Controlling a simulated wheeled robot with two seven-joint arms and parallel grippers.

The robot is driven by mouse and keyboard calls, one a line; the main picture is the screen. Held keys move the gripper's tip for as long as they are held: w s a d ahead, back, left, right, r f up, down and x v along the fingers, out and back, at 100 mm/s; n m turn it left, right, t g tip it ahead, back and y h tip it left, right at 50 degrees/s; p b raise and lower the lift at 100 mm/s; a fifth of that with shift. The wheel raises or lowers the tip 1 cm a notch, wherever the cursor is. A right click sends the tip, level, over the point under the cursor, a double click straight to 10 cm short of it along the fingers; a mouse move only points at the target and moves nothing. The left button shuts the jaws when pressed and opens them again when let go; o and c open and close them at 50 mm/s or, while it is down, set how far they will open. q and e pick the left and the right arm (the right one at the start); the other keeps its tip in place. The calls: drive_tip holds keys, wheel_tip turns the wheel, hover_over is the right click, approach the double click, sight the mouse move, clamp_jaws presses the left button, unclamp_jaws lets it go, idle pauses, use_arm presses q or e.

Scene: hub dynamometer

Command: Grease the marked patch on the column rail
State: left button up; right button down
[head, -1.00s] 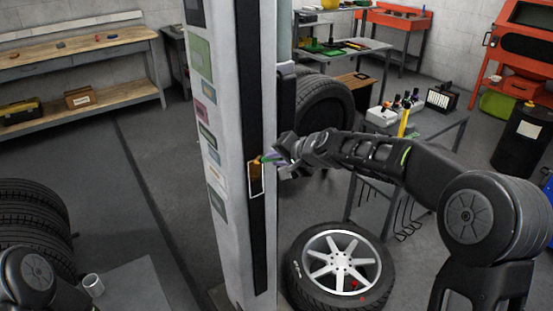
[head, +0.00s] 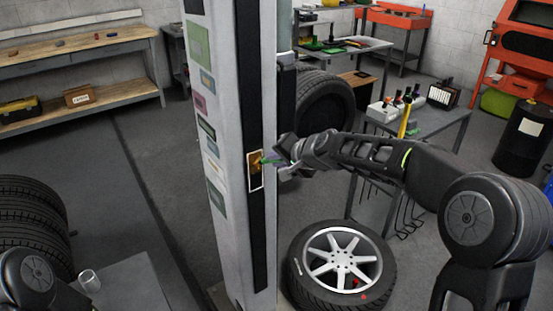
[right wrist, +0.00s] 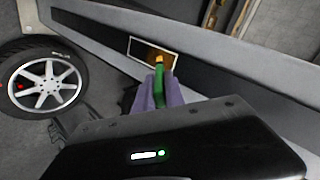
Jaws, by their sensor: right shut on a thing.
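The column rail (head: 257,225) is a dark strip running up the light grey column (head: 228,120). The marked patch (head: 255,183) is a white-outlined rectangle on it, with amber-brown colour inside its upper part. In the right wrist view the patch (right wrist: 137,47) lies just beyond the fingers. My right gripper (head: 276,162) is at the rail, to the right of the patch. Its purple fingers are shut on a green-handled brush (right wrist: 159,82) with a yellow-orange tip. The tip overlaps the patch; I cannot tell whether it touches.
A wheel (head: 340,262) lies on the floor right of the column's foot. A grey bench (head: 440,122) with bottles stands behind my right arm.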

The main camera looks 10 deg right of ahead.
drive_tip(key=shift+f, duration=0.2)
drive_tip(key=shift+f+b, duration=1.75)
drive_tip(key=shift+f, duration=0.15)
drive_tip(key=shift+w+f+b, duration=0.1)
drive_tip(key=shift+f+b, duration=1.6)
wheel_tip(320, 180, down, 4)
drive_tip(key=b, duration=0.3)
drive_tip(key=shift+r+b, duration=0.15)
drive_tip(key=shift+b, duration=0.2)
